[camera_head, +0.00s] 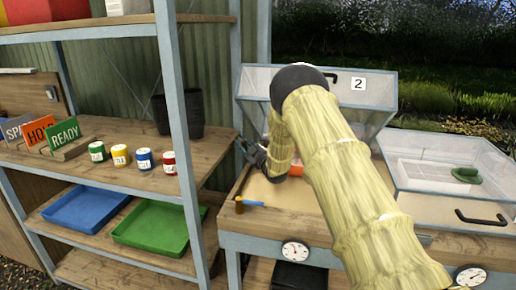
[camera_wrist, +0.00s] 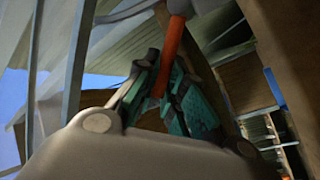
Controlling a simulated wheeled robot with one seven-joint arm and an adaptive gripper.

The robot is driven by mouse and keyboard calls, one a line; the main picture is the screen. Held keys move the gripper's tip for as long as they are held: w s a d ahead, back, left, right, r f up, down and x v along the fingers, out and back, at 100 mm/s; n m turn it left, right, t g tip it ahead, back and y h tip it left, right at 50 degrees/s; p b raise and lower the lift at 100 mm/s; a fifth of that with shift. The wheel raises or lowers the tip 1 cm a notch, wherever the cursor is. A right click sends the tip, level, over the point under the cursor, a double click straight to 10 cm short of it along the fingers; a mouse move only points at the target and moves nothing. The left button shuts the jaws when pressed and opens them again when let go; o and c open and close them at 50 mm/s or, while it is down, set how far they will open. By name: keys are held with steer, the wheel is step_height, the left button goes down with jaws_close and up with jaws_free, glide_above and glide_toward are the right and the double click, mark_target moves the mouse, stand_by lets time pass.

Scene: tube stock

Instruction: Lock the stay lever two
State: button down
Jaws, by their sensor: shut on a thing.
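The lid marked 2 (camera_head: 335,88) is raised, tilted up over its wooden-sided frame at the back of the bench. My gripper (camera_head: 245,150) is at the left side of this frame, by the lid's lower left corner. In the wrist view my gripper (camera_wrist: 160,100) is shut on an orange-red bar (camera_wrist: 171,45), seemingly the stay lever, with a grey end at the top of the picture. In the head view this bar cannot be made out at the fingers. My sleeved arm covers much of the frame.
A second glazed frame (camera_head: 455,180) with a dark handle and a green item stands at right. A small blue-and-orange piece (camera_head: 249,203) lies at the bench's front left. Shelves with paint pots and a green tray (camera_head: 160,228) stand close at left.

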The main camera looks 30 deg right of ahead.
steer(key=shift+f, duration=0.1)
stand_by(0.3)
steer(key=c, duration=1.5)
jaws_free()
steer(key=shift+d, duration=0.1)
